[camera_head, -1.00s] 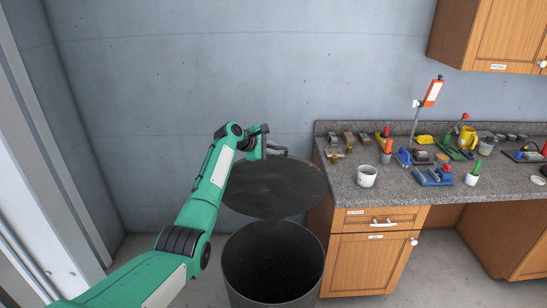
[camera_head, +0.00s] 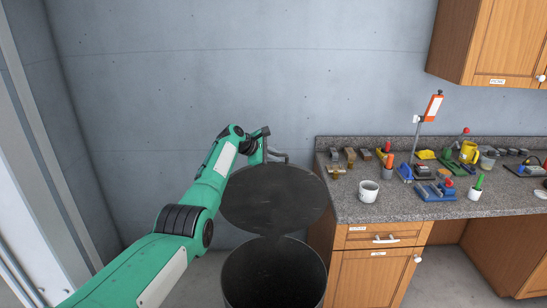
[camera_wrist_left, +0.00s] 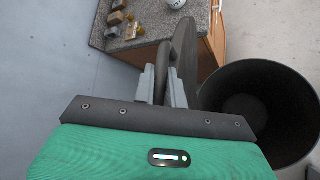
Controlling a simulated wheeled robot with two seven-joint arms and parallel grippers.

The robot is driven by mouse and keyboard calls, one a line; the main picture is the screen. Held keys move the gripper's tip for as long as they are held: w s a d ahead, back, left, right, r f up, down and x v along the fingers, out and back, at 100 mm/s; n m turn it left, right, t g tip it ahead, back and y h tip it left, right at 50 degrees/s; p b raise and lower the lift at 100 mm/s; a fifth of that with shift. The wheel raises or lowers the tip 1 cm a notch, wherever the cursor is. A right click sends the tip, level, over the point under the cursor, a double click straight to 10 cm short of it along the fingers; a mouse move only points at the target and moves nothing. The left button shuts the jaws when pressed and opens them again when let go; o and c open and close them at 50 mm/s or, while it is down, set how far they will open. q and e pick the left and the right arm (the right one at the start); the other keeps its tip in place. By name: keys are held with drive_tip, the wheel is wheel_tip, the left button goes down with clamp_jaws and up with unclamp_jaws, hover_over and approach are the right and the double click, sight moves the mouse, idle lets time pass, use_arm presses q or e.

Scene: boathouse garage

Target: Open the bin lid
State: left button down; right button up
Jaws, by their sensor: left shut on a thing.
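A dark round bin (camera_head: 275,272) stands on the floor left of the counter, its mouth open and its inside empty-looking. Its round black lid (camera_head: 275,200) is raised and tilted up at the back of the bin. My left gripper (camera_head: 276,155) is at the lid's upper edge. In the left wrist view my left gripper (camera_wrist_left: 163,88) is shut on the lid (camera_wrist_left: 184,45), which shows edge-on between the fingers, and the open bin (camera_wrist_left: 262,108) is to the right. My right gripper is not in view.
A grey wall (camera_head: 230,70) is behind the bin. Floor left of the bin is clear.

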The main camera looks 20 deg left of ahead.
use_arm(q)
drive_tip(key=c, duration=1.5)
unclamp_jaws()
drive_tip(key=shift+f, duration=0.1)
drive_tip(key=shift+o, duration=0.2)
drive_tip(key=shift+w, duration=0.1)
drive_tip(key=shift+s+a+r, duration=0.35)
drive_tip(key=shift+s+a, duration=0.05)
drive_tip(key=shift+s, duration=0.05)
drive_tip(key=b+v, duration=0.4)
drive_tip(key=v, duration=0.8)
drive_tip(key=shift+s, duration=0.2)
drive_tip(key=shift+r, duration=0.15)
